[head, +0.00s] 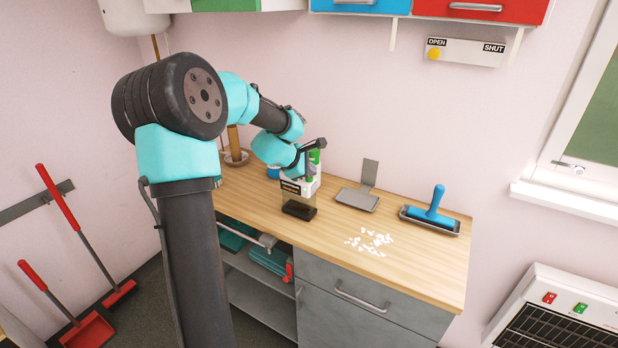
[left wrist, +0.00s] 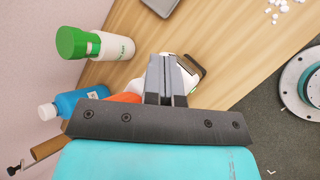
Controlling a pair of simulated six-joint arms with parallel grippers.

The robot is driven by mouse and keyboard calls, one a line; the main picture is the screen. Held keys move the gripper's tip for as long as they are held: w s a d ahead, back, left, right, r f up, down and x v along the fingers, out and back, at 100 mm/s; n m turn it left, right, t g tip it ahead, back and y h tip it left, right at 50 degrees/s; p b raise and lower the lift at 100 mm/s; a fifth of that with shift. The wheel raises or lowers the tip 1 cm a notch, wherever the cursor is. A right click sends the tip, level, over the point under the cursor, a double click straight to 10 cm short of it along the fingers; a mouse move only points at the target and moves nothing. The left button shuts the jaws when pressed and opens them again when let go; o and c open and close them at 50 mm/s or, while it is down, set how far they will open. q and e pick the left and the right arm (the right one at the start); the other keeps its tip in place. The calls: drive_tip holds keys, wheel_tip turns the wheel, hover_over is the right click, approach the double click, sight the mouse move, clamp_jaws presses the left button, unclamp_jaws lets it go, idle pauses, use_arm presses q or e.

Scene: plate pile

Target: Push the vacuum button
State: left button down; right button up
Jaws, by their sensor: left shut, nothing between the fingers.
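A hand vacuum with a dark see-through nozzle (head: 299,207) and a white body lies on the wooden counter, near its front edge. In the left wrist view its dark nozzle (left wrist: 190,68) shows beyond the fingers, with white and orange parts beside them. My left gripper (head: 308,172) is shut and empty, pointing down over the vacuum's body. In the left wrist view its closed fingertips (left wrist: 164,60) cover the middle of the vacuum. The button is hidden, and I cannot tell whether the fingers touch it. My right gripper is in neither view.
A white bottle with a green cap (left wrist: 72,42) and a blue bottle (left wrist: 75,103) stand close by. White bits (head: 370,242) lie on the counter (head: 420,268).

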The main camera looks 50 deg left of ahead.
sight(310, 178)
use_arm(q)
drive_tip(key=shift+r, duration=0.55)
drive_tip(key=shift+r, duration=2.9)
